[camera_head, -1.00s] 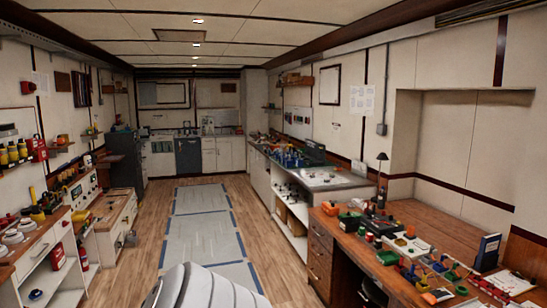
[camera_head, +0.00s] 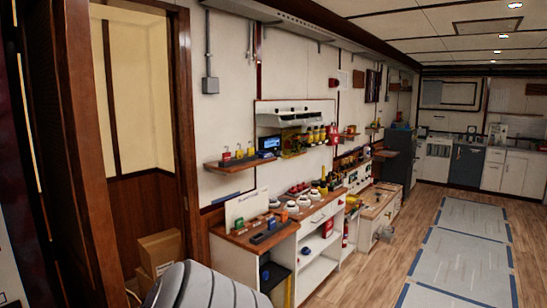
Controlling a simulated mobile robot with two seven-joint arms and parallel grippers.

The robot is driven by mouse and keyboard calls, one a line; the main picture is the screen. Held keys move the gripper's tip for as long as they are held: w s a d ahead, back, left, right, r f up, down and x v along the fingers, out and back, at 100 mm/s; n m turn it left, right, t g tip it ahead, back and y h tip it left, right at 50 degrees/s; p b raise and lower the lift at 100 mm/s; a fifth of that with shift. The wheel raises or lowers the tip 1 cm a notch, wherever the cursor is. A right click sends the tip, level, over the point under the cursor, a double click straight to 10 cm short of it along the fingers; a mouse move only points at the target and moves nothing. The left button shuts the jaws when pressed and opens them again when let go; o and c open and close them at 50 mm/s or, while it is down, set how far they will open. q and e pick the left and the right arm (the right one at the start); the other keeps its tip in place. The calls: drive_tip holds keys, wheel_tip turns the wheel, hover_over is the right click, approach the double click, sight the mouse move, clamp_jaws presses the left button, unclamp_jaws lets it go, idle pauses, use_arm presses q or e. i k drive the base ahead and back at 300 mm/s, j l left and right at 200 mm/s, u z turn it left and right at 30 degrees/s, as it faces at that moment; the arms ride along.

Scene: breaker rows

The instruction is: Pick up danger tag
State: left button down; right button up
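I cannot make out a danger tag for certain; the items on the left-hand workbench (camera_head: 240,236) are too small to read. That bench carries small coloured blocks, round white pieces and a white sign card (camera_head: 246,207). A wall shelf (camera_head: 238,164) above it holds several small red, yellow and blue items. A red item (camera_head: 333,133) is on the wall beside a row of yellow bottles. Neither of my grippers is in view.
An open doorway with a wooden frame is at left, with cardboard boxes (camera_head: 158,248) inside. White cabinets line the left wall. Wooden floor (camera_head: 380,262) with grey taped mats (camera_head: 462,262) lies clear at right. A dark appliance (camera_head: 467,166) stands at the back.

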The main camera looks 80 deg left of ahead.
sight(227, 156)
drive_tip(key=u, duration=2.9)
